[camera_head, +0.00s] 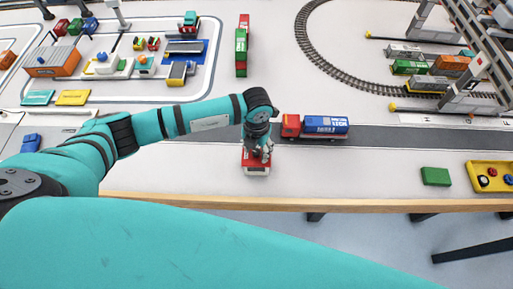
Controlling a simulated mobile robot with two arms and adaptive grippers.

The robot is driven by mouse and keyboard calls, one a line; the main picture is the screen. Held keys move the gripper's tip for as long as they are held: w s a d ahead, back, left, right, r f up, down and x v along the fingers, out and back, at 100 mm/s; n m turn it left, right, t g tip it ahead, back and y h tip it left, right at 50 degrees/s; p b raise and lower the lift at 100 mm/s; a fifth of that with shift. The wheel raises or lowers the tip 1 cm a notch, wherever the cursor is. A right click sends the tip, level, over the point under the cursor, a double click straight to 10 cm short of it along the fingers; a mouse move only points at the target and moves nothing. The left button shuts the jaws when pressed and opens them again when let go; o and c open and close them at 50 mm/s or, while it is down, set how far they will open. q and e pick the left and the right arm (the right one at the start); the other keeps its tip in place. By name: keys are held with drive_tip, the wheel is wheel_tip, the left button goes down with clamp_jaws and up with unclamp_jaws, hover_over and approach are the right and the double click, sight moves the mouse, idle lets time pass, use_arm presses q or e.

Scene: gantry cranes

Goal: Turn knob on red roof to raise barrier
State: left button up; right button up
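A small booth with a red roof and a white lower part (256,168) stands near the front edge of the table, at the middle of the head view. My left gripper (262,154) points down right over its roof. The gripper covers the back part of the roof, and the knob is hidden or too small to make out. I cannot tell whether the fingers touch it or whether they are open or shut. I cannot make out a barrier arm beside the booth. My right gripper is not in view.
A toy truck with red cab and blue load (325,126) stands on the grey road just right of my gripper. A green block (435,176) and a yellow control box (490,176) lie at the right. A green container (241,58) stands behind. The table's wooden front edge (330,205) is close.

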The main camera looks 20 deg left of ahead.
use_arm(q)
clamp_jaws()
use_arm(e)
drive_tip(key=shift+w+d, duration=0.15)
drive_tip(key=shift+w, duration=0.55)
use_arm(q)
drive_tip(key=shift+w, duration=0.1)
drive_tip(key=shift+f+m+b, duration=0.2)
drive_tip(key=shift+m+b, duration=0.7)
drive_tip(key=shift+b, duration=0.15)
drive_tip(key=m+b, duration=1.4)
drive_tip(key=b, duration=0.3)
drive_tip(key=shift+r+m+b, duration=0.2)
drive_tip(key=shift+m+b, duration=1)
drive_tip(key=shift+b, duration=0.35)
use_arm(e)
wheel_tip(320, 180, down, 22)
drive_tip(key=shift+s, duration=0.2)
use_arm(q)
unclamp_jaws()
